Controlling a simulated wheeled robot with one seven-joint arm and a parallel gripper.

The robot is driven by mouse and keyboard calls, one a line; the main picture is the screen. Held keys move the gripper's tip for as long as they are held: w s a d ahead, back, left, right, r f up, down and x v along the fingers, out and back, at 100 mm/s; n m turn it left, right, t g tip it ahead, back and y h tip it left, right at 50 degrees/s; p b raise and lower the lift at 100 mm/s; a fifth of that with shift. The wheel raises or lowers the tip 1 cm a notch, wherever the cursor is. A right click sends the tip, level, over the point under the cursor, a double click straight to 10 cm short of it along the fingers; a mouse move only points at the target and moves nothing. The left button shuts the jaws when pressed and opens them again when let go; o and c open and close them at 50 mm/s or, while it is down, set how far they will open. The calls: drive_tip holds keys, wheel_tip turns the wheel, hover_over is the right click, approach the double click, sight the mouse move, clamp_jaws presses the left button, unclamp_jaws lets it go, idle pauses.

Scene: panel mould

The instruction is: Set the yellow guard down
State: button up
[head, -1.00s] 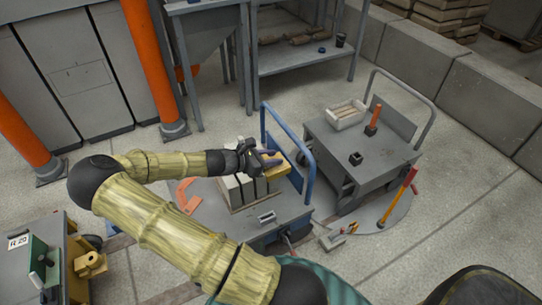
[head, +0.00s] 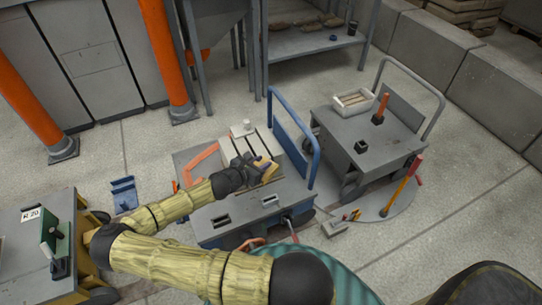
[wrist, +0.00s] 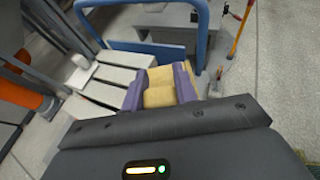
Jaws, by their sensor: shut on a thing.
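The yellow guard (head: 269,175) is held between the purple fingertips of my gripper (head: 263,168), at the front right of the pale blocks on the blue-handled cart. In the wrist view the guard (wrist: 158,96) fills the gap between the fingers (wrist: 160,85), which press on its two sides. Pale blocks (wrist: 112,75) lie to its left and the blue rail (wrist: 150,47) is beyond it. I cannot tell whether the guard touches the blocks or deck below; its underside is hidden.
The cart's grey deck (head: 235,222) has slots at its front and an orange bracket (head: 203,158) at its left. The blue rail (head: 300,125) stands at the back right. A blue bin (head: 124,194) is on the floor.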

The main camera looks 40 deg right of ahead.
drive_tip(key=w+a+f+n+t+y+b, duration=0.1)
drive_tip(key=w+a+f+n+t+y, duration=0.3)
drive_tip(key=w+a+n+t+y, duration=0.75)
drive_tip(key=s+a+f+n+y+b, duration=0.1)
drive_tip(key=a+f+n+b, duration=0.3)
drive_tip(key=f+b, duration=0.4)
drive_tip(key=shift+a+g+y+b, duration=0.15)
drive_tip(key=shift+g+y+b, duration=0.2)
drive_tip(key=shift+g+b, duration=0.15)
drive_tip(key=shift+s, duration=0.1)
